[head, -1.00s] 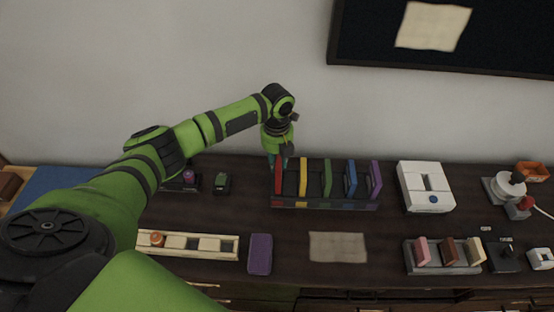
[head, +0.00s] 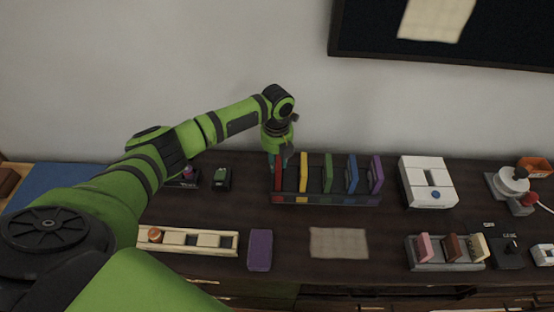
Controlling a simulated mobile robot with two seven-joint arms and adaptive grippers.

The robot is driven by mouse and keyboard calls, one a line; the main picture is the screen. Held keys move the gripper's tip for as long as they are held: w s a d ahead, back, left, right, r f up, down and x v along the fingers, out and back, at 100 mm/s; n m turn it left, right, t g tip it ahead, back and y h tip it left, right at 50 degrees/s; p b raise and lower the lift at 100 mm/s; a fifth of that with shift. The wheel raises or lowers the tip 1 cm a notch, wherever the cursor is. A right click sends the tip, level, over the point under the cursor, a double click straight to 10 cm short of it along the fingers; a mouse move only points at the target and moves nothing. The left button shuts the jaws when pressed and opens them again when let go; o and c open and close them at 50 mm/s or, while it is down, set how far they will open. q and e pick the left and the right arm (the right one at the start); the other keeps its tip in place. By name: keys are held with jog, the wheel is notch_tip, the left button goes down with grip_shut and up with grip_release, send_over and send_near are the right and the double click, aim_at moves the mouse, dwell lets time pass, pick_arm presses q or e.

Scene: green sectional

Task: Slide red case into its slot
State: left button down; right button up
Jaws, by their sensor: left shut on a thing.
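The red case (head: 278,181) stands upright at the left end of a dark rack (head: 325,199). In the same rack stand a yellow case (head: 303,173), a green case (head: 327,174), a blue case (head: 351,175) and a purple case (head: 376,175). My left gripper (head: 278,161) points down at the top of the red case and is shut on it. The fingers partly hide the case's top. I cannot tell how deep the case sits in the rack. My right gripper is not in view.
A white device (head: 427,182) stands right of the rack. In front are a cream tray (head: 187,241), a purple block (head: 260,250), a beige sheet (head: 339,242) and a grey holder (head: 444,262) with several blocks. A small dark green object (head: 222,178) stands left of the rack.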

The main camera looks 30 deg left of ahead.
pick_arm(q)
jog(key=shift+f+b, duration=0.75)
jog(key=shift+f, duration=0.4)
jog(key=c, duration=0.9)
grip_release()
jog(key=shift+c, duration=0.2)
jog(key=shift+r, duration=0.15)
notch_tip(320, 180, up, 12)
jog(key=shift+f, duration=0.1)
jog(key=shift+s, duration=0.1)
